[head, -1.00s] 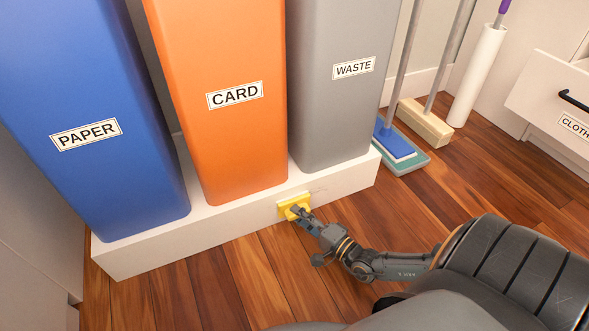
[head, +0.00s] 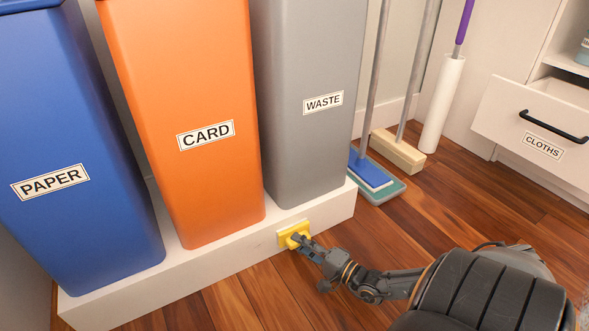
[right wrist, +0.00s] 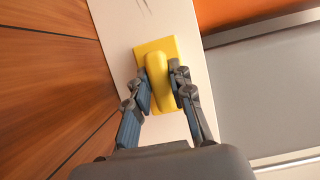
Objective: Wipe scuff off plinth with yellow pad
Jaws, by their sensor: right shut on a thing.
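The yellow pad (head: 286,239) lies flat against the front face of the white plinth (head: 230,265), below the gap between the orange and grey bins. My right gripper (head: 301,239) is shut on the pad's raised grip. In the right wrist view, both fingers of the gripper (right wrist: 161,88) clasp the grip of the pad (right wrist: 152,50) from either side. Thin dark scuff marks (right wrist: 146,6) show on the plinth at the top edge of that view, apart from the pad. The pad hides the plinth behind it. My left gripper is not in view.
The blue paper bin (head: 85,130), orange card bin (head: 190,90) and grey waste bin (head: 310,60) stand on the plinth. A blue flat mop (head: 371,173), a wooden broom head (head: 398,152) and an open cloths drawer (head: 510,125) are right.

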